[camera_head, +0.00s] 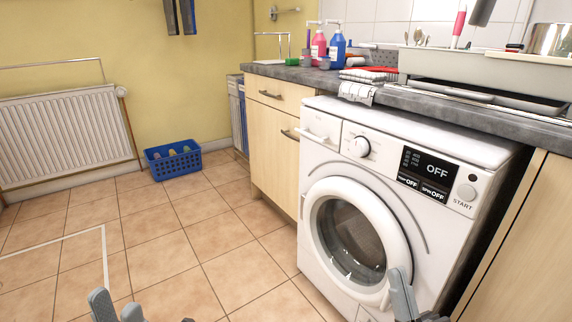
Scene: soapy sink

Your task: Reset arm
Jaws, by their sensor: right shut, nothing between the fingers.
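My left gripper (116,306) shows at the bottom edge, left of the middle, over the tiled floor. My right gripper (402,295) is at the bottom edge, right of the middle, in front of the washing machine (470,238). It is shut and empty, and its lower part is cut off by the frame. I cannot tell whether it touches the machine.
The washing machine's round door (398,222) looks shut. The counter (292,73) holds a pink bottle (318,46), a blue bottle (337,50) and folded cloths (366,77). A blue basket (173,163) stands by the radiator (65,135). The middle floor is clear.

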